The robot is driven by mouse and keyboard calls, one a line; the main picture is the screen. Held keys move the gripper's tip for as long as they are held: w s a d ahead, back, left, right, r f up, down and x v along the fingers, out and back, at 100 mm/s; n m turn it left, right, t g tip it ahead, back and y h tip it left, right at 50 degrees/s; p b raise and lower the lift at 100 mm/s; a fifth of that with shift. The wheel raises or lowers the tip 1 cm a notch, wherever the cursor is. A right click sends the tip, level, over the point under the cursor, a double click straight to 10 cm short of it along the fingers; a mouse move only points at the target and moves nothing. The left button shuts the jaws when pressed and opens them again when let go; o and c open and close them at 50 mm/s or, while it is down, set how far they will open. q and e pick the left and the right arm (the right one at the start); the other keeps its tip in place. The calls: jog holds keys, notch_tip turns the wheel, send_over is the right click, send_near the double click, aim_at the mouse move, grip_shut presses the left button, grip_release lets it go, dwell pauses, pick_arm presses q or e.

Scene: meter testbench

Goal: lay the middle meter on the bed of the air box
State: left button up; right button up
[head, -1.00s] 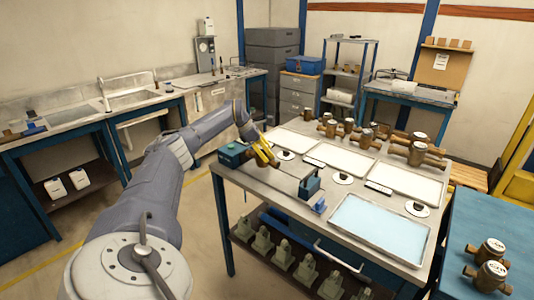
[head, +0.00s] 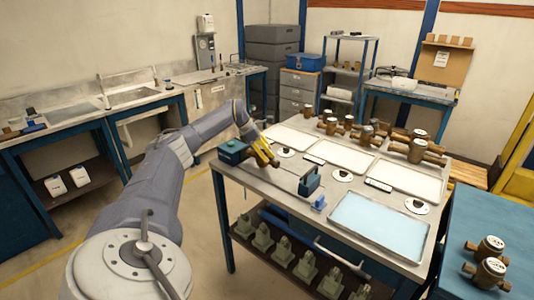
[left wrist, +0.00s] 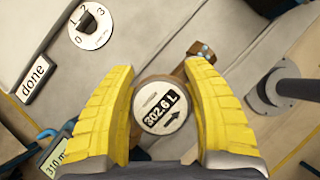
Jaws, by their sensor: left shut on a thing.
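In the left wrist view a round meter (left wrist: 160,105) with a white face reading 302.6 L sits between the yellow fingers of my left gripper (left wrist: 162,112). The gripper is shut on it, and a brown pipe end (left wrist: 201,57) shows beyond the face. In the head view my left gripper (head: 263,150) is at the left end of the bench, beside a teal block (head: 233,151); the held meter is mostly hidden there. A second teal block (head: 309,181) stands to the right. I cannot tell which part is the air box's bed. My right gripper is not in view.
The bench holds white trays (head: 345,154) and a light-blue tray (head: 380,222). Several brass meters (head: 417,151) stand at its back; more (head: 490,271) are on the blue table at right. The wrist view shows a dial (left wrist: 90,25), a "done" plate (left wrist: 33,78) and a grey post (left wrist: 295,91).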

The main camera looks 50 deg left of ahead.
pick_arm(q)
jog(key=shift+f, duration=0.8)
dwell(0.4)
jog(key=o, duration=2.1)
jog(key=shift+f, duration=0.1)
jog(key=shift+o, duration=0.2)
jog(key=shift+r, duration=3.55)
